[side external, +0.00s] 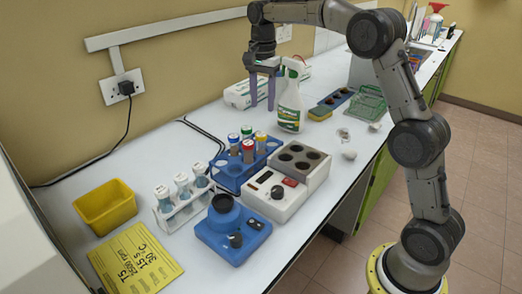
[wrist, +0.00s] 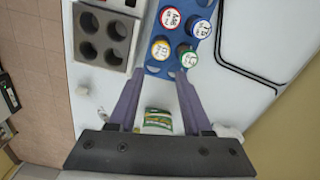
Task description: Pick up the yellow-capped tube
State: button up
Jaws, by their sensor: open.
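The yellow-capped tube (side external: 261,139) stands upright in the blue rack (side external: 221,170), on the side facing the heating block. In the wrist view its yellow cap (wrist: 162,50) is just beyond my fingertips, with red, blue and green caps close around it. My gripper (side external: 262,106) points down, open and empty, above the bench beside the spray bottle. It is higher than the tubes and apart from them. In the wrist view my gripper (wrist: 158,75) has its fingers spread towards the near end of the rack (wrist: 152,70). The tube's lower part is hidden by the rack.
The white spray bottle (side external: 290,105) stands close to my fingers. A heating block (side external: 287,180) with round wells sits beside the rack. A blue mixer (side external: 232,229), a white rack of tubes (side external: 180,207) and a yellow bin (side external: 106,206) stand nearer the camera. Black cables (side external: 205,140) lie near the wall.

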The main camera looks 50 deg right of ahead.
aim_at(261, 134)
notch_tip(261, 134, down, 8)
jog(key=shift+s+r, duration=0.1)
jog(key=shift+a+f, duration=0.15)
jog(key=shift+f, duration=1.25)
jog(key=shift+a+f, duration=0.15)
jog(key=shift+f, duration=1.2)
grip_shut()
